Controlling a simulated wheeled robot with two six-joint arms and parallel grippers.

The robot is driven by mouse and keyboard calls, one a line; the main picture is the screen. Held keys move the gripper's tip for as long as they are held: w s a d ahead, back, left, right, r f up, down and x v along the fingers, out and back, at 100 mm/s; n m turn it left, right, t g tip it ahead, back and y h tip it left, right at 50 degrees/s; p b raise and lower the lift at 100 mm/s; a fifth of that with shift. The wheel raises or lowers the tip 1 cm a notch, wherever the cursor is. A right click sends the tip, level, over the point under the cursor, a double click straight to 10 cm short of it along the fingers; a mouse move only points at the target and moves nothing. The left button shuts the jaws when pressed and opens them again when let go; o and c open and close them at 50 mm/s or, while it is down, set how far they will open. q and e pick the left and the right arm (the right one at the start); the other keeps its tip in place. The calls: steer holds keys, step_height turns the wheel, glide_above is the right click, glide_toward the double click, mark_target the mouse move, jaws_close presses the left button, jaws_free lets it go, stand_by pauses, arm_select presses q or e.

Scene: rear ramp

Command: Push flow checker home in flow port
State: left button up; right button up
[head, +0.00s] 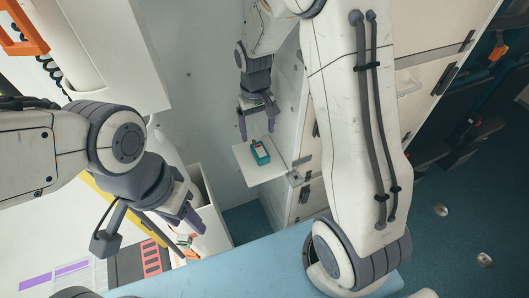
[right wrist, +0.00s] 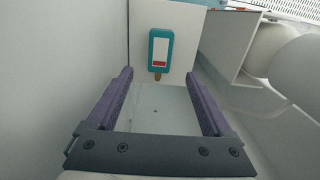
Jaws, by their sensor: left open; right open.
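The flow checker, a teal device with a white and red face (head: 260,152), lies on a small white shelf (head: 250,173) by the wall. In the right wrist view the flow checker (right wrist: 161,48) shows a brass tip pointing toward me. My right gripper (head: 257,124) is open and empty just above and behind it, and apart from it as far as I can tell. In the right wrist view the fingers of this gripper (right wrist: 159,74) frame the brass tip. My left gripper (head: 188,214) is open and empty over the lower left clutter. I cannot make out the flow port in either view.
White cabinets with dark handles (head: 440,80) stand at the right. A blue padded surface (head: 255,275) runs along the bottom. An open white bin (head: 205,195) is left of the shelf. The bare pale wall (head: 205,75) is clear behind.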

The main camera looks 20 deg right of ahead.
mark_target(260, 149)
step_height(260, 149, down, 2)
steer(key=shift+a+f, duration=0.1)
steer(key=shift+a, duration=0.05)
steer(key=f, duration=0.5)
steer(key=shift+s+d, duration=0.25)
steer(key=shift+s, duration=0.1)
steer(key=shift+f, duration=0.25)
steer(key=shift+c, duration=0.3)
jaws_close()
